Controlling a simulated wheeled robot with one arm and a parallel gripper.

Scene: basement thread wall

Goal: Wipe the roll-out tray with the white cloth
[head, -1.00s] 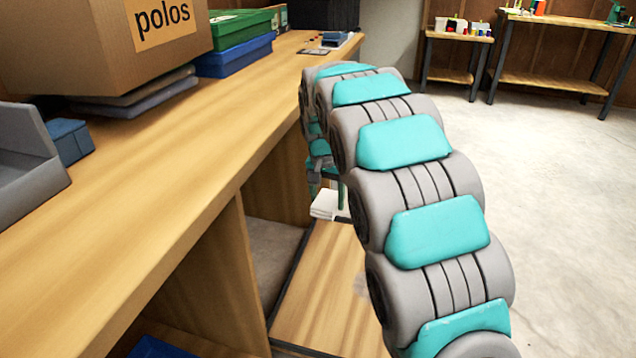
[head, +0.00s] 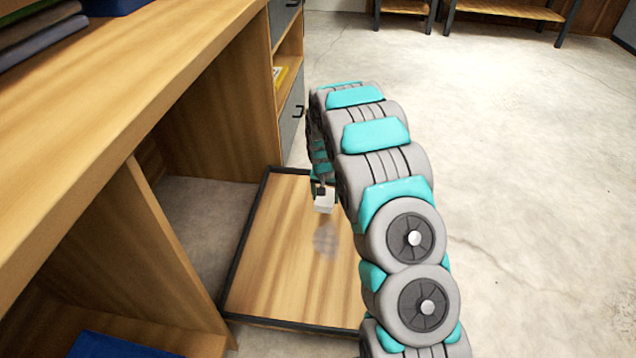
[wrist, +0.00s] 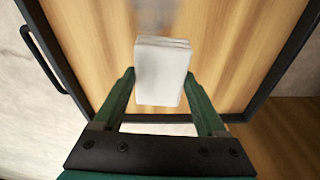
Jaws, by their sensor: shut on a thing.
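The roll-out tray (head: 275,260) has a wooden surface and a dark rim, and sits pulled out low beside the workbench. My gripper (wrist: 160,85) is shut on the white cloth (wrist: 163,72), a small folded block between its two green fingers. In the head view the cloth (head: 324,201) is over the far part of the tray; I cannot tell if it touches the surface. A grey smudge (head: 327,240) is on the tray just nearer than the cloth. It also shows at the top of the wrist view (wrist: 153,14). My arm covers the tray's right side.
The wooden workbench (head: 130,85) stands along the left, with an open bay under it. A blue bin (head: 115,346) is on a low shelf at bottom left. Grey drawers (head: 293,120) are beyond the tray. The concrete floor (head: 530,200) to the right is clear.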

